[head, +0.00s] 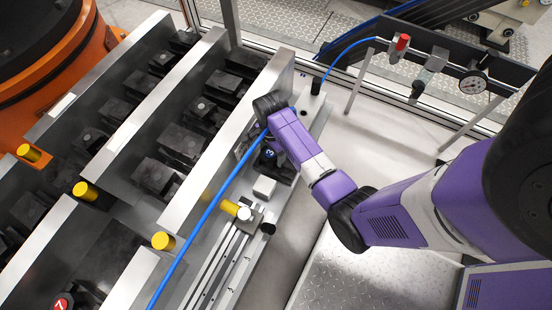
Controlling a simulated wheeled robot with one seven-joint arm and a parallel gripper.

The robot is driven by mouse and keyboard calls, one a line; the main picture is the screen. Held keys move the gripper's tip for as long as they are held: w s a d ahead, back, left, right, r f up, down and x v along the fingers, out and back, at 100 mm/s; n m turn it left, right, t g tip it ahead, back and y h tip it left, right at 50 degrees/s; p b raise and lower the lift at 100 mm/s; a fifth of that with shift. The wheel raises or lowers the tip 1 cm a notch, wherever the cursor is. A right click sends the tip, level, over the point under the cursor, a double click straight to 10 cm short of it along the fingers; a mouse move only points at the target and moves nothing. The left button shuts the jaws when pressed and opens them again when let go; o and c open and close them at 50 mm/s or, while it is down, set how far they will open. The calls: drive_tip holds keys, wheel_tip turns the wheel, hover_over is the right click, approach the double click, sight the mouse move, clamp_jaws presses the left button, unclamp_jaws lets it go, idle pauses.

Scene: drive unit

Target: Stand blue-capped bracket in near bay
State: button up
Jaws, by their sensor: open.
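A dark part with a round blue cap marked 3 (268,154) sits on the metal rail fixture, just below my wrist in the head view. I take it as the blue-capped bracket; its body is mostly hidden. My gripper (248,148) hangs under the wrist beside this cap, largely covered by my forearm. It is open, and its fingertips are not clear. I cannot tell whether it touches the part. Bays with dark blocks lie between silver walls on the left (195,130). Which one is the near bay is not clear.
A blue cable (205,225) runs diagonally past my wrist. A white block (264,187) and a yellow-ended clamp (240,212) sit below the blue cap. Yellow posts (163,241) and a red cap (62,303) stand left. A gauge (473,82) is on the right.

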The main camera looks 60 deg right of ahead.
clamp_jaws()
drive_tip(key=shift+r, duration=0.6)
wheel_tip(320, 180, up, 27)
drive_tip(key=p, duration=1.3)
